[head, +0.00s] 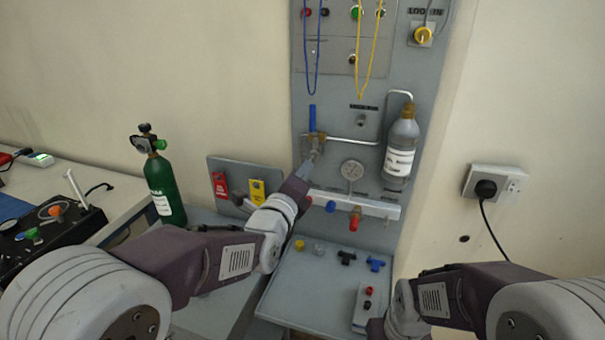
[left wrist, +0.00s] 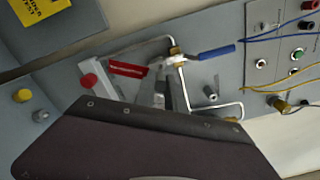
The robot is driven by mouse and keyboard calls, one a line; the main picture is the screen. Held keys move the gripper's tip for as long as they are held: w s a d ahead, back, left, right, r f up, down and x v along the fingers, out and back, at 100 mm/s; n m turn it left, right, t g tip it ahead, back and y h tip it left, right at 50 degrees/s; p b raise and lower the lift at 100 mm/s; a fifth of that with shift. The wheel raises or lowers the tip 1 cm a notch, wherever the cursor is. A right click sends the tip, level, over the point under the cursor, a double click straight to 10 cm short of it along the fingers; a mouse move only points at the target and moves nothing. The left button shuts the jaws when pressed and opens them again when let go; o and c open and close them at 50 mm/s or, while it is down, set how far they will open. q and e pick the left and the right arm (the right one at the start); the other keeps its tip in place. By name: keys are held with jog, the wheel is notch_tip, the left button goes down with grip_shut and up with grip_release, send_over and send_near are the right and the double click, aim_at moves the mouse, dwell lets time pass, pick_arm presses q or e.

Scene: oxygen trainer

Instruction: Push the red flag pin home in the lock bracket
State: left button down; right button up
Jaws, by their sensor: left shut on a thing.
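My left gripper (head: 316,152) reaches up to the brass valve (head: 318,137) on the grey wall panel. Its jaws are shut. In the left wrist view the jaws (left wrist: 160,88) are at the valve and a red flag (left wrist: 128,69) sticks out to the left of them, fitting a hold on the red flag pin. The flag is hidden behind my gripper in the head view. The valve's blue lever (head: 312,117) stands upright; it also shows in the left wrist view (left wrist: 215,52). The lock bracket and pin shaft are mostly hidden, so I cannot tell how deep the pin sits.
A pressure gauge (head: 352,170) and a grey bottle (head: 401,150) are right of my left gripper. A white rail (head: 375,207) with coloured knobs lies below. Small fittings lie on the grey shelf (head: 305,285). A green cylinder (head: 165,190) stands left.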

pick_arm(q)
jog(key=shift+p+x, duration=0.6)
jog(key=shift+x, duration=2.15)
dwell(0.5)
jog(key=c, duration=1.3)
grip_release()
jog(key=b+v, duration=0.1)
jog(key=v, duration=0.8)
